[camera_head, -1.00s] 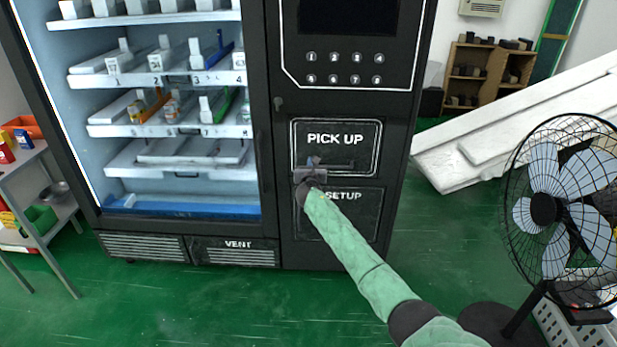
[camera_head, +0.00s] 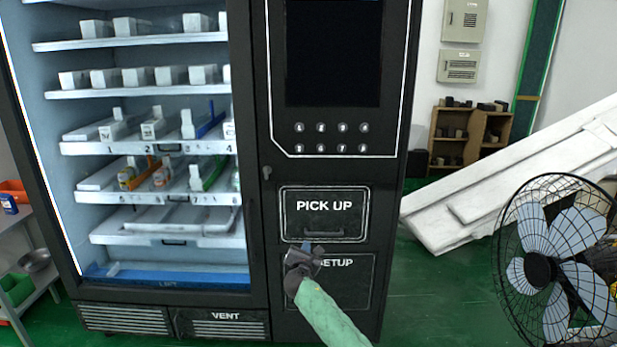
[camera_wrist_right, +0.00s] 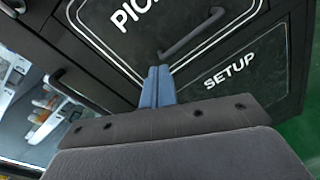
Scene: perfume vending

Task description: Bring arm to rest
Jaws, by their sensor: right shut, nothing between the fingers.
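My right gripper (camera_head: 306,249) is in front of the vending machine, just below the handle of the pick up door (camera_head: 325,208) and over the left part of the setup panel (camera_head: 345,285). Its blue fingers also show in the right wrist view (camera_wrist_right: 157,86), pressed together with nothing between them. In that view the pick up door handle (camera_wrist_right: 195,35) is beyond the fingertips; whether they touch it I cannot tell. The pick up door looks closed. My right arm comes in from the bottom in a green sleeve. My left gripper is not in view.
The vending machine's lit shelves (camera_head: 150,146) hold boxes and bottles on the left. A black fan (camera_head: 550,265) stands at the lower right, with white slanted panels (camera_head: 510,180) behind it. A metal shelf rack (camera_head: 30,265) is at the left edge. Green floor shows between machine and fan.

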